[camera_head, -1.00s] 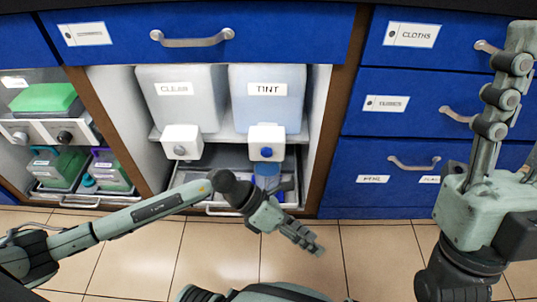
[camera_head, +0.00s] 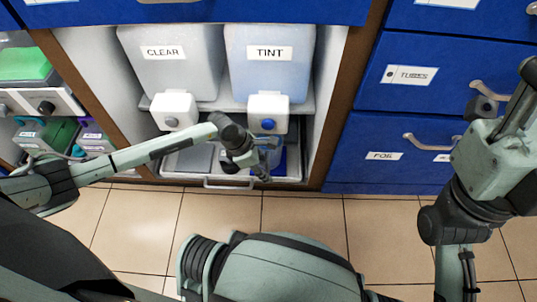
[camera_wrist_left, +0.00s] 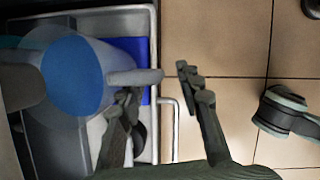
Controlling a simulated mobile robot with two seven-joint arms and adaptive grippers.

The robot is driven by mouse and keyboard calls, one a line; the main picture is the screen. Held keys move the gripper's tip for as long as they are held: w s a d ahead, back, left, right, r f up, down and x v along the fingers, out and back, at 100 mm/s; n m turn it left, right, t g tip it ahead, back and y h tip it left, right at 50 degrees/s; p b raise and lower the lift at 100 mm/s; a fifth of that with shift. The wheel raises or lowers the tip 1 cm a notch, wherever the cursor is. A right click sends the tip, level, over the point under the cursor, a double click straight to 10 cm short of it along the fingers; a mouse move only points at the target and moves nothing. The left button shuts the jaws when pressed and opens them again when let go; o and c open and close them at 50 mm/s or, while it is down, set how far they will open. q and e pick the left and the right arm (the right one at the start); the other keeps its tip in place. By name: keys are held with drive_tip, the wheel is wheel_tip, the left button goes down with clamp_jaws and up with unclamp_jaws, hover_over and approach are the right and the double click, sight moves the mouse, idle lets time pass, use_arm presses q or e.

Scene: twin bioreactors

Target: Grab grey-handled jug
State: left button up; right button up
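The jug (camera_wrist_left: 75,75) is clear with blue liquid in it. It stands in the tray under the TINT tank, and its grey handle (camera_wrist_left: 138,77) sticks out to the right in the left wrist view. My left gripper (camera_wrist_left: 160,100) is open, its two fingers apart just below the handle's end in that view, with nothing between them. In the head view the left gripper (camera_head: 258,165) largely covers the jug. My right gripper (camera_head: 522,95) is at the right edge, partly cut off, away from the jug.
The CLEAR tank (camera_head: 172,65) and the TINT tank (camera_head: 270,65) stand on a shelf, their spigots above the tray (camera_head: 228,184). Blue drawers (camera_head: 415,75) with grey handles are to the right. Green-topped bioreactor items (camera_head: 25,65) are at left.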

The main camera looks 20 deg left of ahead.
use_arm(q)
drive_tip(key=shift+w+d+f, duration=0.1)
drive_tip(key=shift+f, duration=0.15)
drive_tip(key=shift+c, duration=0.5)
clamp_jaws()
drive_tip(key=shift+r, duration=0.1)
